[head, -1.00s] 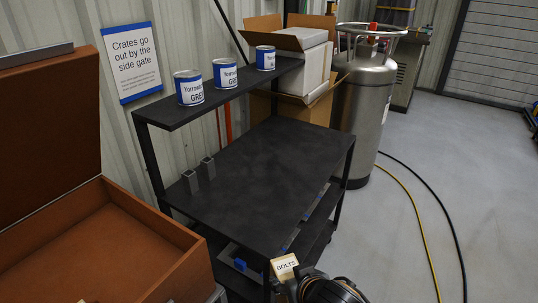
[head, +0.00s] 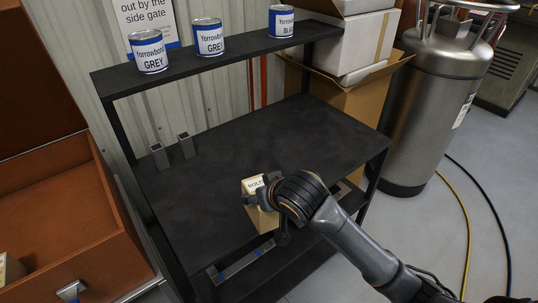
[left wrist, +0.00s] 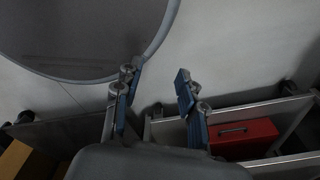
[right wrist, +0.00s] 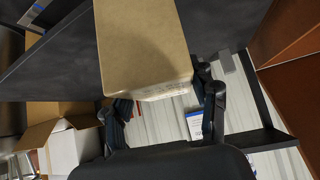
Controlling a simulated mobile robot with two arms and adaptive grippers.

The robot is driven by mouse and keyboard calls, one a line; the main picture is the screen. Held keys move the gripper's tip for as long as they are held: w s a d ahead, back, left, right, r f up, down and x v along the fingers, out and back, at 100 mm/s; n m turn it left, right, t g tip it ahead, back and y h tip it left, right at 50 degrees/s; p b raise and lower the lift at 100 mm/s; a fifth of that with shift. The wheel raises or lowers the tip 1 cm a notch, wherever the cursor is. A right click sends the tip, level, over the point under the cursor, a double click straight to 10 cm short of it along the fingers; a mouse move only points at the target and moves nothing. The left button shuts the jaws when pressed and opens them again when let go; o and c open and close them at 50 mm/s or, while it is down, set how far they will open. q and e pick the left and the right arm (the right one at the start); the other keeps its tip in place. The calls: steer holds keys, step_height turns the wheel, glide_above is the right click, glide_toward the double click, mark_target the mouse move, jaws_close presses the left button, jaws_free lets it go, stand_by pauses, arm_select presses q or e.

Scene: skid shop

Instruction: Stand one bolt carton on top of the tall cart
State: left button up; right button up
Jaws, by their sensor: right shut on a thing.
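A tan bolt carton (head: 258,192) with a white "BOLTS" label is held by my right gripper (head: 276,196) over the front part of the black cart (head: 270,130). In the right wrist view the carton (right wrist: 145,45) sits between the fingers (right wrist: 165,98); I cannot tell whether it touches the cart top. The cart has a broad top, a raised back shelf and lower shelves. Another tan box (head: 8,270) shows partly inside the brown case at the left. My left gripper (left wrist: 156,92) is open and empty in the left wrist view; it is outside the head view.
Paint cans (head: 209,37) line the back shelf. Two small grey metal pieces (head: 172,150) stand at the top's left edge. The rest of the top is clear. The open brown case (head: 50,235) is left, a steel tank (head: 430,115) right. A red toolbox (left wrist: 245,137) shows in the left wrist view.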

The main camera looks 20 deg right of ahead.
steer(key=w+a+r+n+y+b, duration=0.1)
steer(key=w+a+r+n+b, duration=0.1)
steer(key=w+a+r, duration=0.45)
steer(key=w+d+f+p, duration=0.1)
steer(key=w+d+f, duration=0.2)
steer(key=d, duration=0.1)
steer(key=w+d+f+p, duration=0.1)
steer(key=w+d+f, duration=0.2)
steer(key=d+f, duration=0.1)
steer(key=w+d+f+p, duration=0.1)
steer(key=w+d+f, duration=0.1)
steer(key=d+f, duration=0.2)
steer(key=shift+w+d+f, duration=0.1)
steer(key=shift+w+d, duration=0.15)
steer(key=shift+w, duration=0.15)
arm_select(q)
steer(key=shift+s+a+r, duration=0.1)
steer(key=shift+a+r, duration=0.15)
steer(key=shift+a, duration=0.15)
arm_select(e)
steer(key=shift+f, duration=0.35)
steer(key=shift+f, duration=0.1)
steer(key=o, duration=1.6)
steer(key=shift+s+f, duration=0.1)
